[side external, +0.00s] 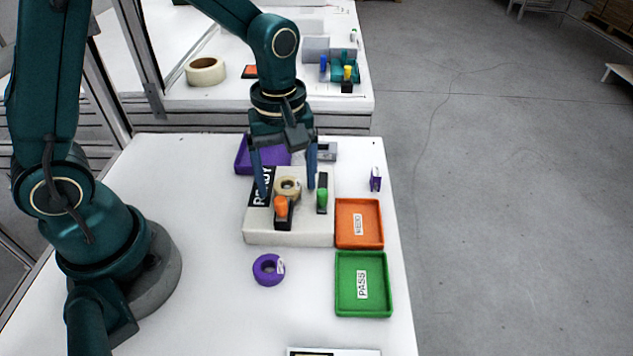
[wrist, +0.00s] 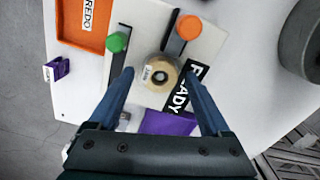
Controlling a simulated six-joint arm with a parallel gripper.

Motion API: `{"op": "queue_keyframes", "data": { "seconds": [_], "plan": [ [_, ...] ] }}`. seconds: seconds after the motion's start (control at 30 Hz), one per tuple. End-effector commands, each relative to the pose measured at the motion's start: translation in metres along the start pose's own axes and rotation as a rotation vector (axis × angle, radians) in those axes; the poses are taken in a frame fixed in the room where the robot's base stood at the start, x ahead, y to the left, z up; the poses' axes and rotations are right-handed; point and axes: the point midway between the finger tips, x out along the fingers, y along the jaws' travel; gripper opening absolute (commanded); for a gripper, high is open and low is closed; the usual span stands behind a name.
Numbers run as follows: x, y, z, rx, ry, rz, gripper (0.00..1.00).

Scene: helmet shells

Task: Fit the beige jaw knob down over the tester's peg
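The beige jaw knob (side external: 288,184) is a ring with a white label, lying on the pale tester block (side external: 300,240) between its two levers. It also shows in the wrist view (wrist: 153,83). My gripper (side external: 287,191) is open above the tester, its blue fingers on either side of the knob with gaps on both sides. In the wrist view the fingertips (wrist: 160,73) flank the knob and do not touch it. The tester's peg is not clearly visible; I cannot tell whether it is inside the knob's hole.
An orange-tipped lever (side external: 281,207) and a green-tipped lever (side external: 322,196) stand close to the fingers. An orange REDO tray (side external: 380,224) and green PASS tray (side external: 387,290) lie right. A purple ring (side external: 259,270) lies in front; a purple tray (side external: 243,162) is behind.

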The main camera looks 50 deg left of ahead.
Motion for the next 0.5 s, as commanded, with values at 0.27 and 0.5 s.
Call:
{"op": "queue_keyframes", "data": {
  "seconds": [0.27, 0.5],
  "plan": [
    [-0.018, 0.002, -0.001, 0.000, 0.003, 0.006, 0.82],
    [-0.068, 0.001, -0.001, 0.000, 0.004, 0.008, 0.82]
  ]
}}
